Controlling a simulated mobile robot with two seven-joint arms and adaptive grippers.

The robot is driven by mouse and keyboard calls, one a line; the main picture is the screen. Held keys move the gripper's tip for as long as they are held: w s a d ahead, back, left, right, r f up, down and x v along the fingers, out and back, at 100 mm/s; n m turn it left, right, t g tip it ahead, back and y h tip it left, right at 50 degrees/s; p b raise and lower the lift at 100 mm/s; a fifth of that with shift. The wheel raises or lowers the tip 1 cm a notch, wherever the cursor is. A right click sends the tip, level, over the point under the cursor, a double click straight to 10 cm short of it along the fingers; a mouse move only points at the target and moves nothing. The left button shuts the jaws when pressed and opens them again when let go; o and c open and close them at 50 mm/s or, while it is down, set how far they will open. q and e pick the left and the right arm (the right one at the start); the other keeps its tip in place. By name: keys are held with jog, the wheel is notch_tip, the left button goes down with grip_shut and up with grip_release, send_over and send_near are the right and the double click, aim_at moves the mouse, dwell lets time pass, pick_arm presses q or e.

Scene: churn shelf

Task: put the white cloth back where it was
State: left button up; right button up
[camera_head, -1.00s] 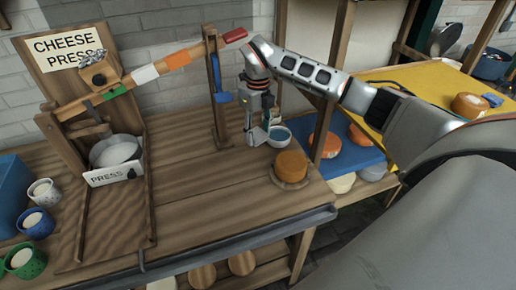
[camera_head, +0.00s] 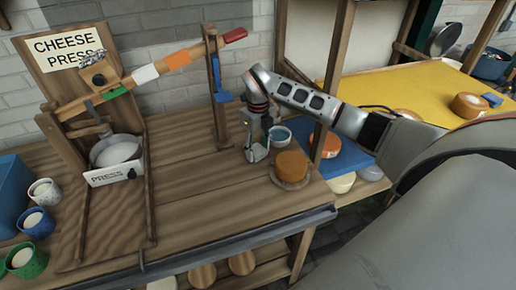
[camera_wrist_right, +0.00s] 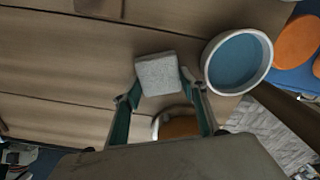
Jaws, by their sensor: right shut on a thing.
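The white cloth (camera_wrist_right: 157,74) shows in the right wrist view as a small, pale, folded square between the fingertips. My right gripper (camera_wrist_right: 160,88) is shut on it. In the head view, my right gripper (camera_head: 257,152) points down over the wooden bench, left of the orange cheese and in front of the bowl. There the cloth is too small and covered to make out clearly. I cannot tell whether the cloth touches the bench. My left gripper is not in view.
A bowl with blue contents (camera_head: 280,134) stands close behind the gripper; it also shows in the wrist view (camera_wrist_right: 211,64). An orange cheese (camera_head: 291,165) sits on a round board to the right. The press lever's post (camera_head: 217,100) stands behind. The bench's middle (camera_head: 200,215) is clear.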

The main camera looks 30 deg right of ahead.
aim_at(258, 151)
jog(key=o, duration=1)
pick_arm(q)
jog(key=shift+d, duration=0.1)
pick_arm(e)
jog(key=shift+r, duration=0.1)
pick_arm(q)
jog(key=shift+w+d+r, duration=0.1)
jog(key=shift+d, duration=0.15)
pick_arm(e)
notch_tip(258, 151, up, 12)
jog(key=shift+r, duration=0.1)
